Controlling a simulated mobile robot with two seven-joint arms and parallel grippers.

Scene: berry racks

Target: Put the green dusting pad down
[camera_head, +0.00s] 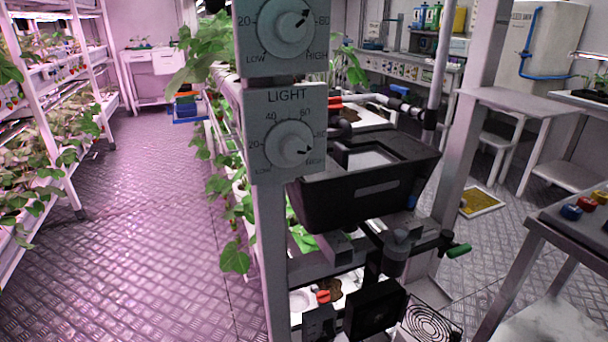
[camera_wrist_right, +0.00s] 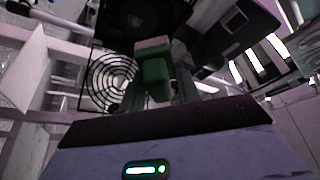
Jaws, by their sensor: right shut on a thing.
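The green dusting pad (camera_wrist_right: 156,78) shows in the right wrist view, with a paler block at its top end. My right gripper (camera_wrist_right: 157,88) is shut on it, with a finger on either side. The pad is close to a black fan housing with a round spiral grille (camera_wrist_right: 110,82). I cannot tell whether the pad touches it. I cannot make out the pad or my right gripper in the head view. My left gripper is in neither view.
A grey post with two dials, the lower marked LIGHT (camera_head: 288,147), stands in front. Beside it are a black box (camera_head: 365,185), a green-tipped handle (camera_head: 459,250) and a fan grille (camera_head: 433,320). Plant racks (camera_head: 60,150) line the left aisle, whose floor (camera_head: 150,240) is clear.

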